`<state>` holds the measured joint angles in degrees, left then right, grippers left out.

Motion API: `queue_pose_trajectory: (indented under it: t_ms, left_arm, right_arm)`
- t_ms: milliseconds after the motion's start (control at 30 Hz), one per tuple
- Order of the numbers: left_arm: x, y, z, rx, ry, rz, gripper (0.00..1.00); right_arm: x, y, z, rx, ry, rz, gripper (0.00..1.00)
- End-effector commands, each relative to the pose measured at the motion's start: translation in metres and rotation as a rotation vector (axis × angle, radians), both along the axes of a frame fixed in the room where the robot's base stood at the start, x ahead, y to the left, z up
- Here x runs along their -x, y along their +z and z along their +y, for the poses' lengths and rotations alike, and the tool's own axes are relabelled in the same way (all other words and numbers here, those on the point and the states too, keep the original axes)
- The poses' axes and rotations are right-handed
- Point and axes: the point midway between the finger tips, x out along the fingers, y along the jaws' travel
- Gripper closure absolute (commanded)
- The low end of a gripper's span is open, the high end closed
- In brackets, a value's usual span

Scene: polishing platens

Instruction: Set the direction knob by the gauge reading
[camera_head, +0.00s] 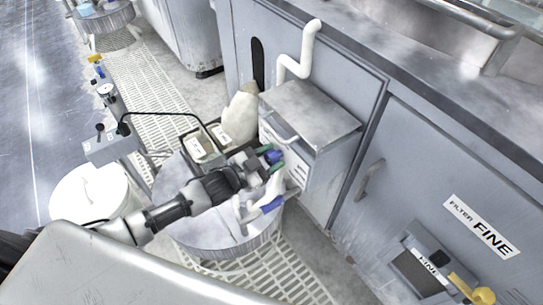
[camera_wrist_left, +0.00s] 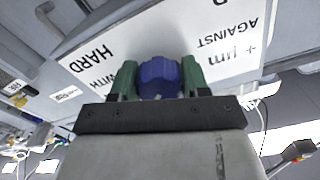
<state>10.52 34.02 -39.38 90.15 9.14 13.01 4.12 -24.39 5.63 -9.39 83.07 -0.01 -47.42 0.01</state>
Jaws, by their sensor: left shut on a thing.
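My left gripper (camera_head: 268,157) reaches in from the left, over the round grey drum. Its green fingers are shut on a blue knob (camera_head: 275,156). In the left wrist view, the same blue knob (camera_wrist_left: 160,78) sits between the two green fingertips (camera_wrist_left: 160,80). Behind it is a white panel (camera_wrist_left: 105,62) with upside-down lettering, including "HARD", "WITH" and "AGAINST". The knob's pointer is hidden or too small to make out. A round gauge (camera_head: 105,90) stands at the far left; its reading is too small to read. My right gripper is out of view.
A small grey cabinet (camera_head: 312,112) stands close behind the gripper. A white fitting with a blue handle (camera_head: 271,205) is just below it. A tray with white blocks (camera_head: 205,148) and a pale bottle (camera_head: 240,112) are nearby. A "FILTER FINE" cabinet door (camera_head: 415,190) is at right.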

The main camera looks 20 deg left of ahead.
Motion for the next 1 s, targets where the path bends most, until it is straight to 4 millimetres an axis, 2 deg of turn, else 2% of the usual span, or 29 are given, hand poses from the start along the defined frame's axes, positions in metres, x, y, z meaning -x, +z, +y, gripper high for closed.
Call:
queue_pose_trajectory:
  t_ms: [367, 400, 567, 867, 1000]
  left_arm:
    - [0.000, -0.001, 0.000, -0.009, 0.000, -0.004, 0.78]
    - [0.000, -0.001, 0.000, -0.009, 0.000, -0.004, 0.53]
    - [0.000, -0.001, 0.000, -0.008, -0.001, -0.005, 0.29]
    - [0.002, -0.001, 0.001, -0.006, 0.000, -0.004, 0.29]
    - [0.014, -0.001, 0.011, -0.007, 0.000, -0.001, 0.29]
  right_arm:
    - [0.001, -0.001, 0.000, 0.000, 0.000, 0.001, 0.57]
    - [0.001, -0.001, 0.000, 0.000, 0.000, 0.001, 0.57]
    - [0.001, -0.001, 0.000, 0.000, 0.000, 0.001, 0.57]
    - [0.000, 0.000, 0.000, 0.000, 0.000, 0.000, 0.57]
    - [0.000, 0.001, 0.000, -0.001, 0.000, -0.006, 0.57]
